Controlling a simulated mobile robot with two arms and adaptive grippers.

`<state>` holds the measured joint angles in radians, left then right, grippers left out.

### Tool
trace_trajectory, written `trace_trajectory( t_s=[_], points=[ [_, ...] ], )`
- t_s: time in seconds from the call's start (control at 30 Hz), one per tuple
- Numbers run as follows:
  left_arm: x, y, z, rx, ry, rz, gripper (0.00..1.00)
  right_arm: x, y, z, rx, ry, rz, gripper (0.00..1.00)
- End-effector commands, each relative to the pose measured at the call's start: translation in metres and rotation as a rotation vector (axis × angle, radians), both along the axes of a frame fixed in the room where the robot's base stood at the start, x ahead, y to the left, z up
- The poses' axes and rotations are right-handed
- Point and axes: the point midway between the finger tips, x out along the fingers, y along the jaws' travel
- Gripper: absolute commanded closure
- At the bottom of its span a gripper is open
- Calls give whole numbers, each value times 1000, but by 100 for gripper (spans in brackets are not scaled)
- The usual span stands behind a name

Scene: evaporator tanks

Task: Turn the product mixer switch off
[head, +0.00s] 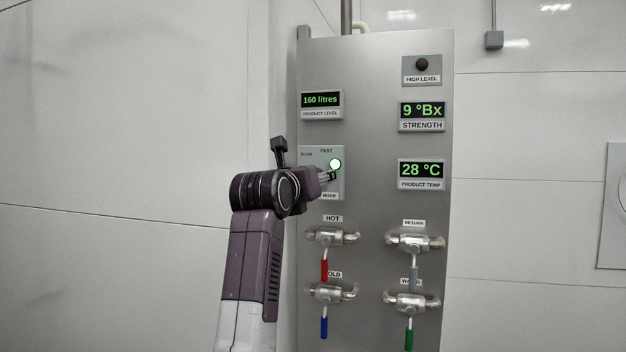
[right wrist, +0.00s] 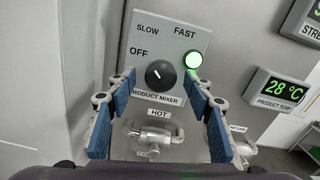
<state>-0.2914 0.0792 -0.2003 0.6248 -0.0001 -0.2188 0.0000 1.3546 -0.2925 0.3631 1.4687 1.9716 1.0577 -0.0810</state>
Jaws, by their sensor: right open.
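The product mixer switch is a round black knob (right wrist: 160,74) on a grey plate (right wrist: 165,28) marked OFF, SLOW and FAST. Its short white mark appears to tilt to the upper left. A green lamp (right wrist: 193,60) beside it is lit. My right gripper (right wrist: 162,86) is open, with one blue-padded finger on each side of the knob in the right wrist view; I see no clear contact. In the head view the right gripper (head: 330,176) is in front of the mixer plate (head: 338,189) and hides the knob. My left gripper is not in view.
Below the plate are the hot valve (head: 331,238) with a red handle and a valve with a blue handle (head: 324,327). The return valve (head: 415,243) and a green-handled valve (head: 410,303) are to the right. Displays (head: 422,170) line the steel panel (head: 375,80).

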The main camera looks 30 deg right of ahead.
Motion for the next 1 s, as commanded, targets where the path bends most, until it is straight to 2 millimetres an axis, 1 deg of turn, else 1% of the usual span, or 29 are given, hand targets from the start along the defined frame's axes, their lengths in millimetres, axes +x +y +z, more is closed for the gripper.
trace_trajectory(
  t_s=[0.1, 0.2, 0.27, 0.4, 0.47, 0.5, 0.77, 1.0],
  points=[
    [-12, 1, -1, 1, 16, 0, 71, 0, 0, 0, 0, 0, -1, 53],
    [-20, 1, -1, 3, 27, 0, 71, 0, 0, 0, 0, 0, -1, 64],
    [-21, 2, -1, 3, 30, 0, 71, 0, 0, 0, 0, 0, -1, 70],
    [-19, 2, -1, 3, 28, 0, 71, 0, 0, 0, 0, 0, -1, 86],
    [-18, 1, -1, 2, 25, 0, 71, 0, 0, 0, 0, 0, -1, 92],
    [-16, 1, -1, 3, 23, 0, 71, 0, 0, 0, 0, 0, -1, 94],
    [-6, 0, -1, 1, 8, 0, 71, 0, 0, 0, -23, 26, -1, 94],
    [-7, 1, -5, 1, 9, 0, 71, 0, 0, -1, -108, 128, 0, 94]
  ],
)
